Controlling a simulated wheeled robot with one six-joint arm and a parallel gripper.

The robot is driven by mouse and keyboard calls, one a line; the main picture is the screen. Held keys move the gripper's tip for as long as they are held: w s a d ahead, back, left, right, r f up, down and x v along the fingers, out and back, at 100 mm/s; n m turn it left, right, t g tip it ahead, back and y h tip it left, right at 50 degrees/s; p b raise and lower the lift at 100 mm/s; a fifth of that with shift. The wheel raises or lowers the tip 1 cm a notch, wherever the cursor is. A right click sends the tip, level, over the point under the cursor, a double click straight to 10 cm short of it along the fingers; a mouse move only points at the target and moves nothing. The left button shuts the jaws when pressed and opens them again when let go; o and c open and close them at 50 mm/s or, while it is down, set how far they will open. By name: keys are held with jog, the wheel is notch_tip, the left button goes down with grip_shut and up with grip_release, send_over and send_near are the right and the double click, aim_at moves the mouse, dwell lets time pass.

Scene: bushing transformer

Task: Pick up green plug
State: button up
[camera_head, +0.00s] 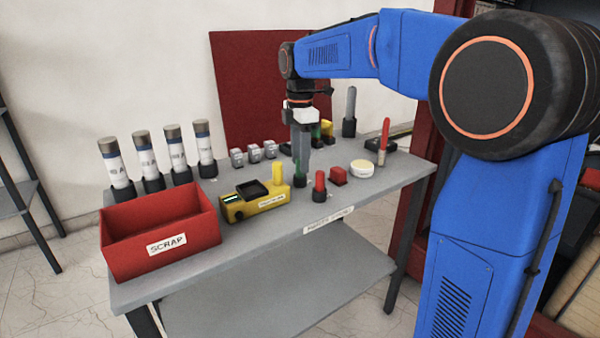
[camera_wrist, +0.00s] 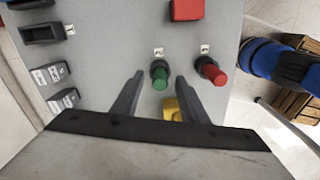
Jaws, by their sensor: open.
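The green plug (camera_wrist: 160,76) stands in a dark round base on the grey table. In the wrist view it shows between the two fingers of my gripper (camera_wrist: 159,75), with bare gaps on both sides. In the head view my gripper (camera_head: 301,165) points straight down over the table. Its fingers hide most of the green plug there. My gripper is open and holds nothing.
A red plug (camera_head: 320,182) stands close to the right of my gripper. A yellow plug (camera_head: 277,173) and a yellow meter (camera_head: 252,201) are on its left. The red scrap bin (camera_head: 160,238) sits at the table's left end. Several capped cylinders (camera_head: 146,155) stand behind it.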

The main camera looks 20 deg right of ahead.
jog(key=shift+f, duration=0.5)
grip_shut()
jog(key=shift+r, duration=0.1)
